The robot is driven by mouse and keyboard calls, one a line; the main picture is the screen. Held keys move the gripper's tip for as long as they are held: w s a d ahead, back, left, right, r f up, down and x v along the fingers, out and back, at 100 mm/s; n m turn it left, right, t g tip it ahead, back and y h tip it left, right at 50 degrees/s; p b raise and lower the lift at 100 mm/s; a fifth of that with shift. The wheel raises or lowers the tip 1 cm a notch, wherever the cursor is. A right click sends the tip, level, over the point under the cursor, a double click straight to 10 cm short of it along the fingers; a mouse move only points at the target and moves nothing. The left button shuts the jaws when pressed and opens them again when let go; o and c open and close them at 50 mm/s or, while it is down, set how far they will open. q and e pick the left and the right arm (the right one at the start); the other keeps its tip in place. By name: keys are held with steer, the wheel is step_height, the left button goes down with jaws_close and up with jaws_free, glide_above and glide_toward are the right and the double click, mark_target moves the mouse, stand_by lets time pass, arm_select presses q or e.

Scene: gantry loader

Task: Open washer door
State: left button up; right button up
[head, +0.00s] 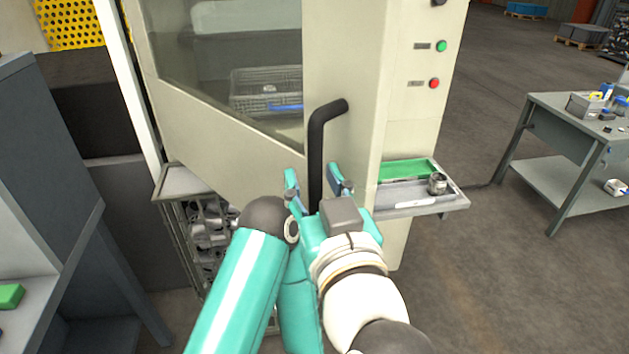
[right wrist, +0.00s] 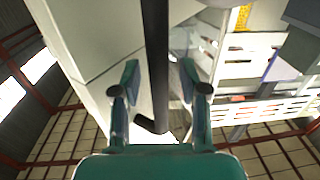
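The washer door (head: 335,60) is a cream panel with a large window, and it looks closed. Its black bent bar handle (head: 316,150) stands upright on the door. My right gripper (head: 314,174) is open, with one teal finger on each side of the handle's lower part. In the right wrist view the handle (right wrist: 155,50) runs between the two fingers (right wrist: 159,66), and a gap shows on both sides. Whether the palm touches the handle cannot be told. My left gripper is not in view.
A grey wire basket (head: 266,90) shows through the window. Green (head: 441,46) and red (head: 434,83) buttons sit on the panel right of the door. A small shelf (head: 425,203) with a metal part juts out below them. A workbench (head: 560,115) stands far right, with open floor between.

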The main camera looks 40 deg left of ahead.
steer(key=shift+s, duration=0.1)
steer(key=v, duration=0.7)
steer(key=shift+d, duration=0.2)
